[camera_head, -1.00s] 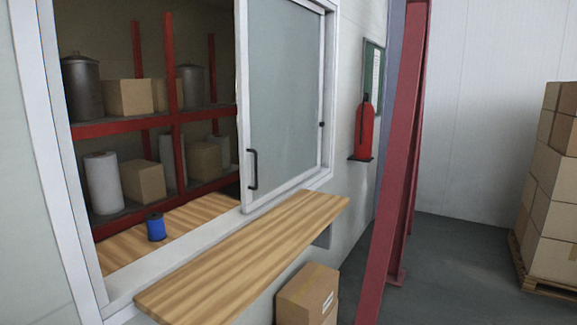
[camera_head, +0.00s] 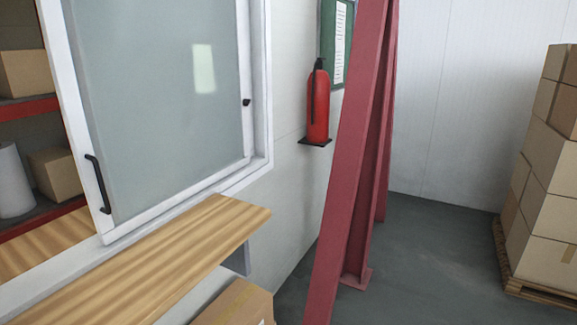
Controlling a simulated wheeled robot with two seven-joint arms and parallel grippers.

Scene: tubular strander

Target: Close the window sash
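The window sash (camera_head: 165,100) is a white-framed pane of frosted glass. It covers the right part of the window frame (camera_head: 258,85), and the opening shows to its left. A black handle (camera_head: 98,184) is on the sash's left stile, and a small black knob (camera_head: 246,102) is on its right side. Neither of my grippers is in view.
A wooden counter (camera_head: 150,262) juts out below the window, with a cardboard box (camera_head: 236,304) under it. A fire extinguisher (camera_head: 318,105) hangs on the wall. A red steel column (camera_head: 350,160) stands to the right. Stacked boxes (camera_head: 545,190) sit on a pallet (camera_head: 535,285). Grey floor lies clear between.

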